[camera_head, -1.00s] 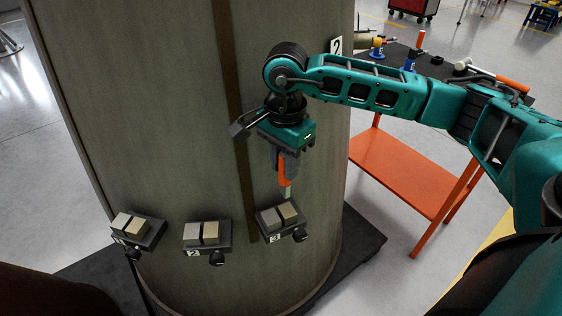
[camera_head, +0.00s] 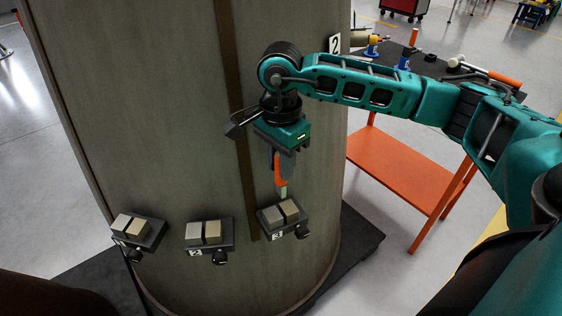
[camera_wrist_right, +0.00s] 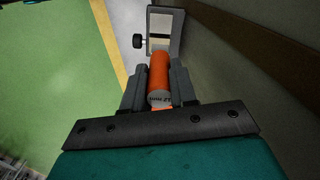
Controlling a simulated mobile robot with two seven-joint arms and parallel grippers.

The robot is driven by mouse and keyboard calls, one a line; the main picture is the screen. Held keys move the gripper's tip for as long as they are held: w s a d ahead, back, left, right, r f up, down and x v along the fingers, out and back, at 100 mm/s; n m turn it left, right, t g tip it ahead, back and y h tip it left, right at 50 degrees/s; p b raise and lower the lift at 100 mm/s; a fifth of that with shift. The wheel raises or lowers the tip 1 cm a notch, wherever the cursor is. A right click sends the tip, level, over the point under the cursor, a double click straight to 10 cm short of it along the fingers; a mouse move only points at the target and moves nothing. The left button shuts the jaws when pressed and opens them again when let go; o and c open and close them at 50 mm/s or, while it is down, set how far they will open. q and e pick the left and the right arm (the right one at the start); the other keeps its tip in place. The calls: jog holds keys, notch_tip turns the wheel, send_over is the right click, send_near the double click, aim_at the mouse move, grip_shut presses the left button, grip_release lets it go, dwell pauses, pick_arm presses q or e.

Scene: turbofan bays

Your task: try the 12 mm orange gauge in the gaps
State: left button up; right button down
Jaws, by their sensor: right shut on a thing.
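My right gripper (camera_head: 281,167) is shut on the orange gauge (camera_head: 279,174), which points down with its pale tip just above fixture 3. In the right wrist view the gauge (camera_wrist_right: 159,77) sits between the fingers, its end marking partly legible. Fixture 3 (camera_head: 296,226) holds two blocks with a narrow gap between them. I cannot tell whether the tip touches the blocks. Fixture 2 (camera_head: 225,243) and fixture 1 (camera_head: 151,239) stand to the left with similar paired blocks. My left gripper is out of view.
The fixtures sit on a large curved grey casing (camera_head: 150,110) with a dark vertical strip (camera_head: 235,90). An orange-shelved cart (camera_head: 405,170) with tools on its dark top stands at the right. Open floor lies beyond.

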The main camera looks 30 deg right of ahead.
aim_at(281, 183)
jog(key=shift+f+b, duration=2.35)
jog(key=shift+f, duration=0.45)
jog(key=shift+r, duration=0.2)
jog(key=shift+f+b, duration=0.35)
jog(key=shift+b, duration=0.15)
jog(key=shift+r, duration=0.1)
jog(key=shift+r+p, duration=2)
jog(key=shift+r, duration=1)
